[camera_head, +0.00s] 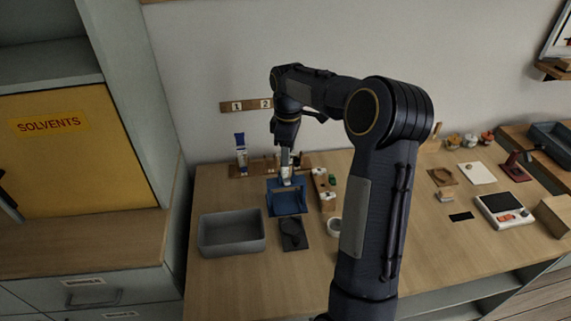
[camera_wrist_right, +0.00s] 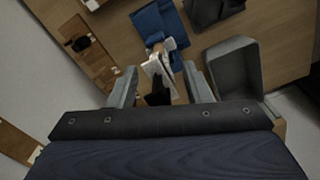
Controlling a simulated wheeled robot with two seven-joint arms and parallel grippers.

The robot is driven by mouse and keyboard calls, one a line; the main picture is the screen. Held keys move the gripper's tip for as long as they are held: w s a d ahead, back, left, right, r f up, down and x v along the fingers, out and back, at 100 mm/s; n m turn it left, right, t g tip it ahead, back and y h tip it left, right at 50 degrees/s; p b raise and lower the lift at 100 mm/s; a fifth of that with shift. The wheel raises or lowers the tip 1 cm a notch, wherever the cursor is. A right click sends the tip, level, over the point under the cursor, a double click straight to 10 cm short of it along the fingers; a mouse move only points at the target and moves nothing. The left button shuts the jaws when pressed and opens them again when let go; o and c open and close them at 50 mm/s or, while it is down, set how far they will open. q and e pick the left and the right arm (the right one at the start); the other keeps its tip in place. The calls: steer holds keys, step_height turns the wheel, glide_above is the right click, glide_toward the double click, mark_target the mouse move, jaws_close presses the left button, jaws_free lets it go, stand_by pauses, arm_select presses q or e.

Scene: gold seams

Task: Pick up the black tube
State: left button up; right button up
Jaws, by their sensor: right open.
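My right gripper (camera_head: 287,178) points down over the back of the bench, just behind the blue stand (camera_head: 287,202). In the right wrist view the two grey fingers (camera_wrist_right: 161,86) stand apart. A white and black tube-like thing (camera_wrist_right: 159,92) shows between them, with gaps on both sides; I take it to be the black tube. Its lower part is hard to make out. In the head view only a small pale patch of it shows by the fingertips. A blue and white tube (camera_head: 240,150) stands upright to the left at the wooden rack (camera_head: 240,172). My left gripper is out of view.
A grey bin (camera_head: 232,250) stands at the front left, and a dark mat (camera_head: 292,241) lies right of it. A wooden block (camera_head: 322,186) and a white roll (camera_head: 334,227) are close on the right. A scale (camera_head: 503,208) stands farther right.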

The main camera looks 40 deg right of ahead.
steer(key=shift+f, duration=0.45)
steer(key=shift+c, duration=0.4)
jaws_close()
steer(key=shift+r, duration=0.15)
